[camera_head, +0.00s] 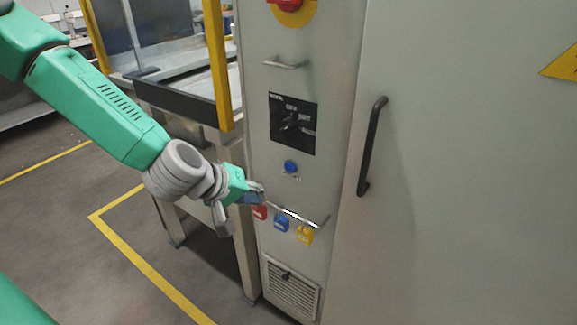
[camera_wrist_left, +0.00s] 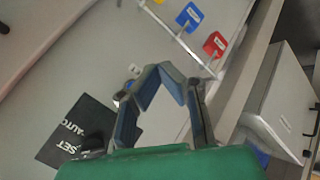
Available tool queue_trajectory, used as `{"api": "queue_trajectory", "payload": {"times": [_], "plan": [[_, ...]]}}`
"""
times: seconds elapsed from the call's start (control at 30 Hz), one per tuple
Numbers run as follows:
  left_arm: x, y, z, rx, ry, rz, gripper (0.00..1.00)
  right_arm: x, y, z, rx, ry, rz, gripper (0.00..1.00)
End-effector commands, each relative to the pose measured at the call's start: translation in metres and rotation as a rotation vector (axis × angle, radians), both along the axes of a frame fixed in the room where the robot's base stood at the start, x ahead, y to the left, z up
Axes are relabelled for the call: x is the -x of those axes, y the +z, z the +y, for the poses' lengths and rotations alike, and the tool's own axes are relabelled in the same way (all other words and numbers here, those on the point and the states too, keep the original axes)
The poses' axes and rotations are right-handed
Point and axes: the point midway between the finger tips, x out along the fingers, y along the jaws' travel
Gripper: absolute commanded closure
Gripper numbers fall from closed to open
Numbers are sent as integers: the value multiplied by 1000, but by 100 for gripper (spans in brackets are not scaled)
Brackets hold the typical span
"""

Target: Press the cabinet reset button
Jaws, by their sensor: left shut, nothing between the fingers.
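The grey cabinet panel (camera_head: 262,80) carries a round blue button (camera_head: 291,167) below a black selector panel (camera_head: 308,145). A small label sits under the button, too small to read. My left gripper (camera_head: 259,192) is shut and empty, lower left of the button in the head view, near the hanging tags. In the left wrist view the gripper's fingertips (camera_wrist_left: 166,70) meet in front of the cabinet, and the blue button cannot be made out, perhaps hidden by a finger. The selector panel (camera_wrist_left: 62,138) shows there at lower left. My right gripper is not in view.
A rail below the button holds a red tag (camera_head: 260,212), a blue tag (camera_head: 281,222) and a yellow tag (camera_head: 304,235). A black door handle (camera_head: 371,145) stands out at right. A yellow post (camera_head: 217,65) and a bench are at left.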

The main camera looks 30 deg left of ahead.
Motion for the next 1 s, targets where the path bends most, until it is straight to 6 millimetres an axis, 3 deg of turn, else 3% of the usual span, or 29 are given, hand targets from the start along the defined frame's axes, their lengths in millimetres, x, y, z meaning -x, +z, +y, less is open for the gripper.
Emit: {"api": "queue_trajectory", "payload": {"times": [0.37, 1.0], "plan": [[-5, -1, 1, -3, 1, 0, 100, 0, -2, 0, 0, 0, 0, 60], [-80, -1, -5, -1, 1, 1, 100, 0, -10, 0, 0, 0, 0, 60]]}}
